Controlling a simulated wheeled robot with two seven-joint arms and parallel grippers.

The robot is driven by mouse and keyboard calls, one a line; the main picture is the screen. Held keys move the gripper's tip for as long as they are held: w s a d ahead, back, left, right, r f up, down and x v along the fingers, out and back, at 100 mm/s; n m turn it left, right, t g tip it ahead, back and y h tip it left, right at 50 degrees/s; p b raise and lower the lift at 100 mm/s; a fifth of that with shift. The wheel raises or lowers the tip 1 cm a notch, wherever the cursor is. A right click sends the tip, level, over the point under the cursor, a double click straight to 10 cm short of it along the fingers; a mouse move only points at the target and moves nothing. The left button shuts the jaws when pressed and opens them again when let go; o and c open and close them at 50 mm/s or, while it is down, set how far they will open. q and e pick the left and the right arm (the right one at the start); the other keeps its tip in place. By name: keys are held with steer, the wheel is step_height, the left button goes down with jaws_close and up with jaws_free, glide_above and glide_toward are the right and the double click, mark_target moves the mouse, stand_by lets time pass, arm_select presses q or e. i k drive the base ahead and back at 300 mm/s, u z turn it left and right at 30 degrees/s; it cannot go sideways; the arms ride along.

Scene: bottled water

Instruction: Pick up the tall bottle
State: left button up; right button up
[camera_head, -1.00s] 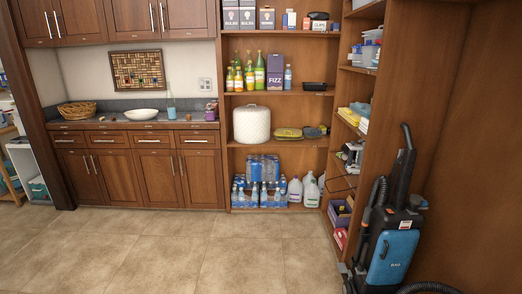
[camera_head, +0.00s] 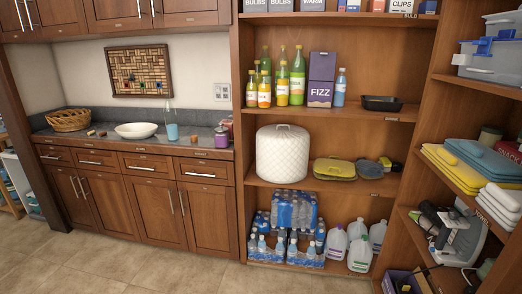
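Several bottles stand upright on the second shelf. Two tall green bottles (camera_head: 298,76) rise above shorter yellow-orange bottles (camera_head: 265,90) with green caps. A blue bottle (camera_head: 340,87) stands right of the purple FIZZ box (camera_head: 320,79). A clear bottle with blue content (camera_head: 172,124) stands on the counter at the left. Packs of bottled water (camera_head: 292,212) and several white jugs (camera_head: 360,252) sit on the bottom shelf. Which one is the tall bottle I cannot tell for certain. Neither of my grippers shows in the view.
The wooden shelf unit (camera_head: 345,111) fills the middle. A counter (camera_head: 205,150) with a basket (camera_head: 68,120) and white bowl (camera_head: 136,130) is at the left. Shelves at right hold towels (camera_head: 470,165) and bins. The tiled floor (camera_head: 110,265) in front is clear.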

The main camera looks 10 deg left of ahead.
mark_target(170, 112)
steer(key=u, duration=0.25)
steer(key=i, duration=2.25)
steer(key=u, duration=0.15)
